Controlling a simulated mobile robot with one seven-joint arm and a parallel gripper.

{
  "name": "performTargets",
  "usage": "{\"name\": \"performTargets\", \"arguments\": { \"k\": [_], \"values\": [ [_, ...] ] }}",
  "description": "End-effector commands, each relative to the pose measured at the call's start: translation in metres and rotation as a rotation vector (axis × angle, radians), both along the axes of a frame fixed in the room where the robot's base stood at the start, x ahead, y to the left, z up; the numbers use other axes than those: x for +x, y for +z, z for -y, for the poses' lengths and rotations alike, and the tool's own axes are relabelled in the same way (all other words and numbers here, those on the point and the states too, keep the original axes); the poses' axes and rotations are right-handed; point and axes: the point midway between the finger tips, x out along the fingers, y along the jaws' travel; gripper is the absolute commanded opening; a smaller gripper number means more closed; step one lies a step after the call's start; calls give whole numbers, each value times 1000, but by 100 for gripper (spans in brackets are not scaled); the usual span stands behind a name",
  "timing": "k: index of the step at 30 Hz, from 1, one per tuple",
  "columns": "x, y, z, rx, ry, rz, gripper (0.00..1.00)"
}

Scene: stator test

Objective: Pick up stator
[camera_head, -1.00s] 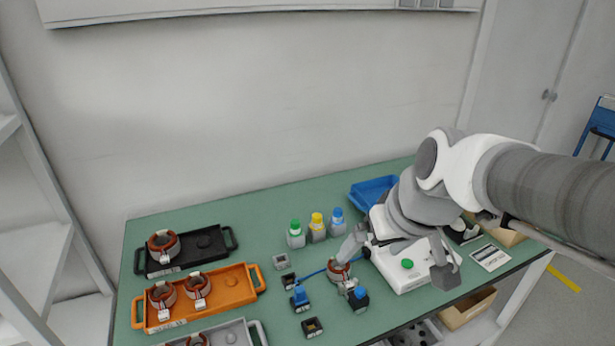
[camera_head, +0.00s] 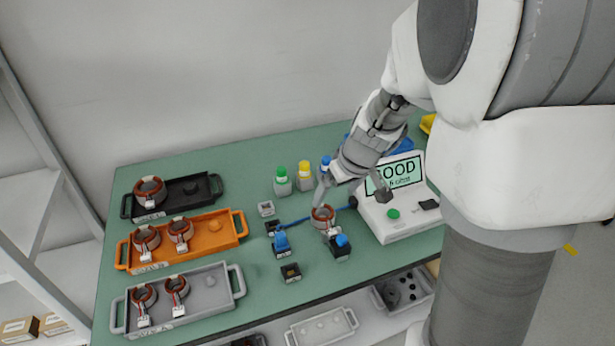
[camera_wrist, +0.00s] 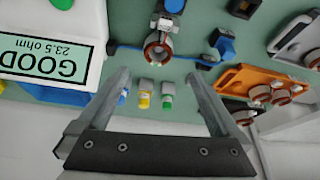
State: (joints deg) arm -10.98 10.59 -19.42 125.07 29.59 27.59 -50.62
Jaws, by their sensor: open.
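A copper-wound stator ring (camera_head: 322,214) stands on the green table between the small fixtures and the white tester. In the wrist view the same stator (camera_wrist: 158,46) lies ahead of the fingertips, centred between them, with its lead end at a blue-topped connector (camera_wrist: 174,6). My gripper (camera_head: 351,198) is open above and beside the stator. In the wrist view my gripper (camera_wrist: 157,75) shows both fingers spread with nothing between them. In the head view one finger partly overlaps the stator's edge, and I cannot tell whether they touch.
The white tester (camera_head: 393,222) reads GOOD, 23.5 ohm in the wrist view. Blue-capped connectors (camera_head: 281,245) and a blue cable surround the stator. Several capped bottles (camera_head: 282,184) stand behind. Black (camera_head: 203,188), orange (camera_head: 218,238) and grey (camera_head: 212,292) trays at left hold other stators.

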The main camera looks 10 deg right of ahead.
Motion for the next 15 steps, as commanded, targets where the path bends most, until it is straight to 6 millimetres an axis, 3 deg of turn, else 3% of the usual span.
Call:
{"name": "performTargets", "arguments": {
  "k": [1, 6, 15],
  "values": [
    [4, -16, -1, -1, -1, -4, 100],
    [17, -48, -5, -1, 0, -3, 100],
    [28, -71, -9, 0, 0, 0, 100]
  ]
}}
